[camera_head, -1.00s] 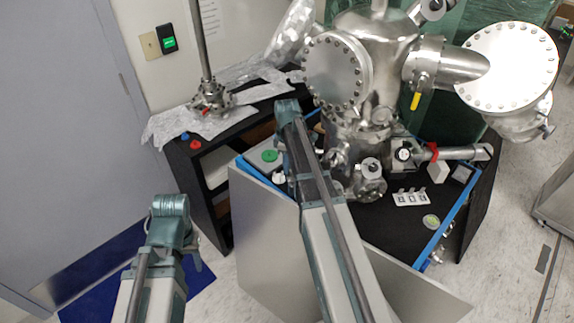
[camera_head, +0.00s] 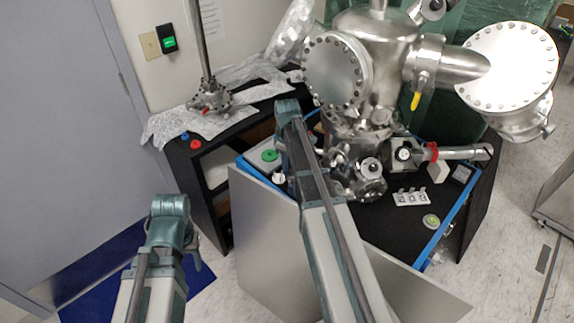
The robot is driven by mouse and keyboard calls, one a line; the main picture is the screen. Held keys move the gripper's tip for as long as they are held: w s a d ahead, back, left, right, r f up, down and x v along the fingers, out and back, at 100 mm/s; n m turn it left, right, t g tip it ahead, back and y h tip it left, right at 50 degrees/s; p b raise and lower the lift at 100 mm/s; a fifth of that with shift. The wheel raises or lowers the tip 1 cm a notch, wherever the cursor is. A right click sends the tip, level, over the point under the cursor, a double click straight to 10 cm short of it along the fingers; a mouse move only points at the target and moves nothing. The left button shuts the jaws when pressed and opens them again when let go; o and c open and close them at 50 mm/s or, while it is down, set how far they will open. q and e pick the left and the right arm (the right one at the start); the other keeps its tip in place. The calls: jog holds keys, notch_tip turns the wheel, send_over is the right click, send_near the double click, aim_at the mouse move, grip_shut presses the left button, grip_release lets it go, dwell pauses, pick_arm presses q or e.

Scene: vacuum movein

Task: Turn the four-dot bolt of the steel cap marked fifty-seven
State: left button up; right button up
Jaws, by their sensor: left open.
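Two round steel caps with bolts around their rims show: one at the centre (camera_head: 337,70) on the steel chamber, and a larger one at the upper right (camera_head: 507,65). No number or dot marks are legible on either, so I cannot tell which is marked fifty-seven. My left gripper (camera_head: 194,252) is at the lower left, mostly hidden by its own wrist, open and well away from both caps. My right arm reaches up the middle to just below the centre cap. Its gripper is hidden behind the arm, and its fingers cannot be made out.
A blue-edged black bench (camera_head: 395,227) carries the steel chamber (camera_head: 375,45), a small white labelled holder (camera_head: 411,198) and a green button box (camera_head: 268,155). A black shelf with foil (camera_head: 165,125) stands behind on the left.

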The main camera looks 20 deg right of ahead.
jog(key=o, duration=0.3)
jog(key=shift+r, duration=0.1)
notch_tip(320, 180, up, 12)
jog(key=p, duration=1.2)
